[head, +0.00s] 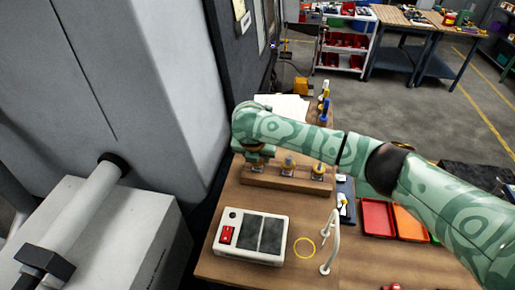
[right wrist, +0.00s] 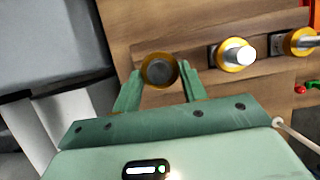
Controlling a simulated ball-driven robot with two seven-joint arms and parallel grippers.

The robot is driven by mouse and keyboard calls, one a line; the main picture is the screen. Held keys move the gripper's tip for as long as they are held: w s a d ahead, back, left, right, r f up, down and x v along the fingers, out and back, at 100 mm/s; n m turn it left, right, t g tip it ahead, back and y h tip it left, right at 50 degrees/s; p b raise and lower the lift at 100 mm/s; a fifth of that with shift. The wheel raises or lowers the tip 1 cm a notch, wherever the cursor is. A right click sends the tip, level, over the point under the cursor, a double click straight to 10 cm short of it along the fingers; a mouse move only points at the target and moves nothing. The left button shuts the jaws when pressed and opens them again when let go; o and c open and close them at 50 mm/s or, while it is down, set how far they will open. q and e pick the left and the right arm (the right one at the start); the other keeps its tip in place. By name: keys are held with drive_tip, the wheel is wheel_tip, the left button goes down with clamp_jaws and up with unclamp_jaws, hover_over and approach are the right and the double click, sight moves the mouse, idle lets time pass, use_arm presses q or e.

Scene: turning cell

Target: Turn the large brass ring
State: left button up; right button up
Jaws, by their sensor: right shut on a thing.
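A wooden block (head: 283,184) on the bench carries three upright fittings with brass rings. My right arm reaches in from the right, and its gripper (head: 257,158) is over the leftmost fitting, hiding its top. In the right wrist view my right gripper (right wrist: 160,72) has a finger on each side of a brass ring (right wrist: 146,73) around a dark round centre and is shut on it. The middle brass ring (right wrist: 228,65) and the right one (right wrist: 290,45) stand apart from the fingers around bright metal pins. My left gripper is not in view.
Red (head: 377,218) and orange (head: 409,222) trays lie right. A large grey cabinet (head: 135,80) bounds the left.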

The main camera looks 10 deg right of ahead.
idle(0.4)
drive_tip(key=o, duration=1)
drive_tip(key=shift+w, duration=0.1)
drive_tip(key=shift+r, duration=0.1)
drive_tip(key=p+v, duration=0.2)
drive_tip(key=v, duration=1.4)
